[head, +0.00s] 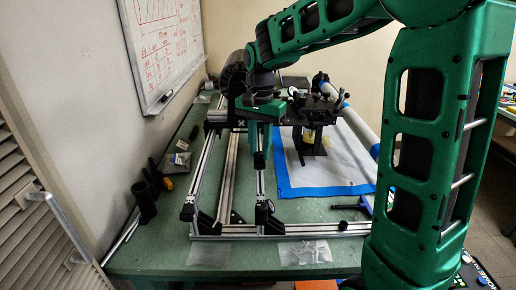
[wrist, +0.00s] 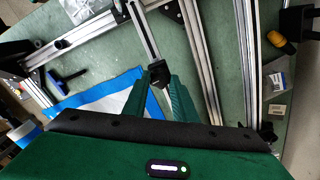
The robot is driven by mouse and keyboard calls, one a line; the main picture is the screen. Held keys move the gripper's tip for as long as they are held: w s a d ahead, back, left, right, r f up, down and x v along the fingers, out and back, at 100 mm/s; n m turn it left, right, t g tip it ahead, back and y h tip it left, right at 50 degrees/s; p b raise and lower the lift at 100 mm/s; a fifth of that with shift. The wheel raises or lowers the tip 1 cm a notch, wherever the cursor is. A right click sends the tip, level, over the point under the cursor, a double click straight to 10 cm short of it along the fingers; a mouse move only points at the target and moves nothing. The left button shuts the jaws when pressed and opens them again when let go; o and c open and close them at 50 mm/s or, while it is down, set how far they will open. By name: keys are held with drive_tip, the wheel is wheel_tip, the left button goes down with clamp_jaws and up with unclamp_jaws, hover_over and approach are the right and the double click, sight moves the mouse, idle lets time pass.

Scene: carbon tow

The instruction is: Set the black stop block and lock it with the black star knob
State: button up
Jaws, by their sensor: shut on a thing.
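My gripper (head: 259,150) points down over the middle aluminium rail (head: 261,182) of the frame. In the wrist view its two green fingers (wrist: 160,88) stand on either side of a small black block (wrist: 158,73), which looks like the stop block, at the rail. In the head view the block (head: 259,162) shows as a dark piece below the fingers. The fingers are shut on it. A small dark knob-like piece (head: 343,225) lies by the front rail; I cannot tell for sure that it is the star knob. The block's underside is hidden.
Black brackets (head: 187,212) and (head: 264,215) sit at the front of the frame. A blue-edged white sheet (head: 325,189) and a blue T-handle (head: 352,205) lie at right. Black cylinders (head: 145,203) stand at left.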

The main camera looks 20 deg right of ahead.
drive_tip(key=shift+a+r, duration=0.1)
drive_tip(key=o, duration=1)
drive_tip(key=shift+o, duration=0.2)
wheel_tip(320, 180, up, 11)
drive_tip(key=shift+w+f, duration=0.1)
drive_tip(key=shift+f, duration=0.1)
drive_tip(key=s+d+f+n, duration=0.1)
drive_tip(key=s+d+f, duration=0.3)
drive_tip(key=s, duration=0.6)
drive_tip(key=s+d+f+n, duration=0.1)
drive_tip(key=s+d+f, duration=0.4)
drive_tip(key=s, duration=0.5)
drive_tip(key=s+d+f+n, duration=0.2)
drive_tip(key=s+d+f, duration=0.2)
drive_tip(key=s, duration=0.6)
drive_tip(key=shift+s+d+f, duration=0.25)
drive_tip(key=shift+f, duration=0.6)
